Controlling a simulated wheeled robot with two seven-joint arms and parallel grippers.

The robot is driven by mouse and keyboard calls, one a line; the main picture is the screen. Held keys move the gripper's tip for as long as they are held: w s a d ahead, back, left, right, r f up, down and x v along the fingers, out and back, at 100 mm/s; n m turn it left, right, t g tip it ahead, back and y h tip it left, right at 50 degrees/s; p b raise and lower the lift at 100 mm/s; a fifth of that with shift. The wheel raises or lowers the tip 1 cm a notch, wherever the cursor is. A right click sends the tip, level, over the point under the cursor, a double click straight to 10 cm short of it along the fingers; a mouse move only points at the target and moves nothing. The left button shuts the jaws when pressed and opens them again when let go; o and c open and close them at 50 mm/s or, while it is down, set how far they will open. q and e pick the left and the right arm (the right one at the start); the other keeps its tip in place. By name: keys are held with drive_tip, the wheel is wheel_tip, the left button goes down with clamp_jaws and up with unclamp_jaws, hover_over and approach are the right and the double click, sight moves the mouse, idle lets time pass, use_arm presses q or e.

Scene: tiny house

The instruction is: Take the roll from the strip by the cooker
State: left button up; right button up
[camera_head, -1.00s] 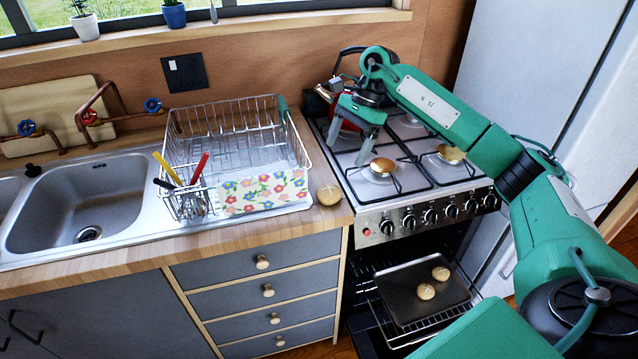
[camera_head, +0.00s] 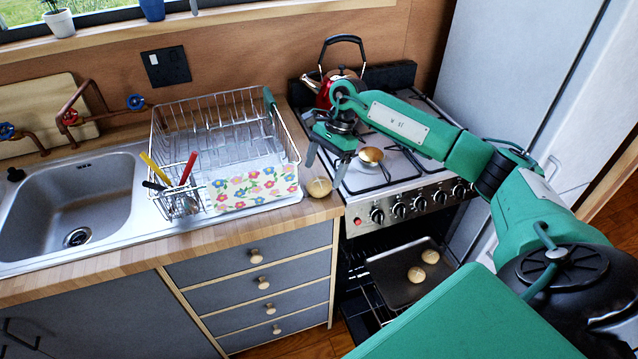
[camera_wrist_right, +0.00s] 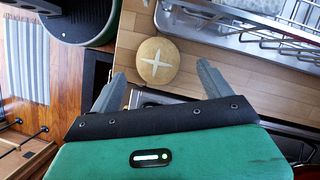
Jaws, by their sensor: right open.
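A round tan roll (camera_head: 319,187) sits on the narrow strip of wooden worktop (camera_head: 300,213) between the dish rack and the cooker (camera_head: 410,190). My right gripper (camera_head: 325,172) is open, its fingers pointing down just above the roll in the head view. In the right wrist view the roll (camera_wrist_right: 158,61), with a pale cross on top, lies just beyond and between the two spread fingertips (camera_wrist_right: 160,75). Nothing is held. I cannot tell the exact height of the fingers over it. My left gripper is not in view.
A wire dish rack (camera_head: 275,120) with a flowered cloth (camera_head: 253,187) stands left of the roll. A red kettle (camera_head: 325,92) stands on the hob behind my arm. The oven is open, with two rolls on a tray (camera_head: 395,283).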

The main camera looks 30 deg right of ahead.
sight(321, 179)
drive_tip(key=shift+p+x, duration=0.45)
drive_tip(key=shift+x, duration=1.4)
drive_tip(key=shift+s, duration=0.1)
drive_tip(key=c, duration=1.1)
drive_tip(key=shift+o, duration=0.2)
drive_tip(key=shift+r, duration=0.1)
